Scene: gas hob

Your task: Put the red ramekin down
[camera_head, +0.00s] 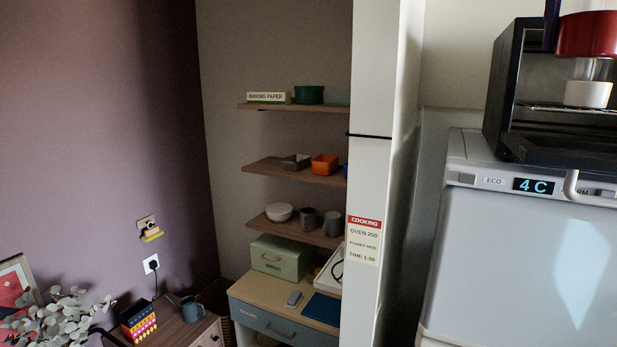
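The red ramekin (588,36) is at the top right corner of the head view, cut off by the picture's edge. It appears in front of the upper part of a black open-fronted oven (507,85), above a white ramekin-like dish (588,94). What supports the red ramekin is not clear. A dark blue upright piece shows just left of it, and a pale grey shape shows at its top. I cannot tell whether these belong to my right gripper. My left gripper is not in view.
The oven stands on a white appliance (520,250) with a display reading 4 C. A pale post (375,150) carries a cooking note (364,241). Shelves (290,172) hold bowls, mugs and boxes. A low cabinet (180,325) holds a mug and a plant.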

